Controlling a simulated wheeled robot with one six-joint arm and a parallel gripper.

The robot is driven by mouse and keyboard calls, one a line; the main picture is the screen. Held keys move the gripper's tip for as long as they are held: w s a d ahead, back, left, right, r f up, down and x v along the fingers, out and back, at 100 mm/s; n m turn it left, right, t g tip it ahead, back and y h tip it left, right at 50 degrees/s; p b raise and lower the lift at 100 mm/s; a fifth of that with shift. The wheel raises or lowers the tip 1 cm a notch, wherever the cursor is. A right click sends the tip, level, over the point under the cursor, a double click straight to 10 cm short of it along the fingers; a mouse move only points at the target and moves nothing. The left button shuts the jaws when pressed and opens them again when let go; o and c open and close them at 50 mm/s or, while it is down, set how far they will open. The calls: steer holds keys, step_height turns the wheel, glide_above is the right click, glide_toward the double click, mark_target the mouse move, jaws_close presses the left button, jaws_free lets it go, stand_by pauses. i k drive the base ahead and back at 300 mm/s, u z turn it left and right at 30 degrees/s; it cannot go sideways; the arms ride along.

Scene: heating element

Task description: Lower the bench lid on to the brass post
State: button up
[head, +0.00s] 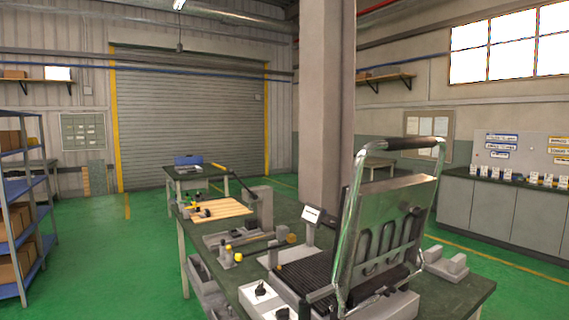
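The bench lid (392,205) stands raised and steeply tilted on its base at the right front of the green-topped bench. Dark looped elements (370,245) show on its face. A bent metal frame with a dark grip bar (402,143) rises above it. Below is the base with a dark ribbed plate (305,272). A small yellowish upright piece (278,267) shows at the plate's left edge; it may be the brass post, but it is too small to tell. The lid is well apart from it. My gripper is not in view.
The green-topped bench (470,288) also holds yellow-knobbed parts (229,250), a small white sign (312,214), a wooden board (218,208) and a grey block (446,262). A concrete pillar (326,110) rises behind it. Blue shelving (22,215) stands left. Green floor (110,260) between is clear.

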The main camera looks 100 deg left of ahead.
mark_target(377, 231)
steer(key=u, duration=2.5)
steer(key=k, duration=0.5)
steer(key=z, duration=1)
steer(key=i, duration=0.65)
steer(key=u, duration=1.2)
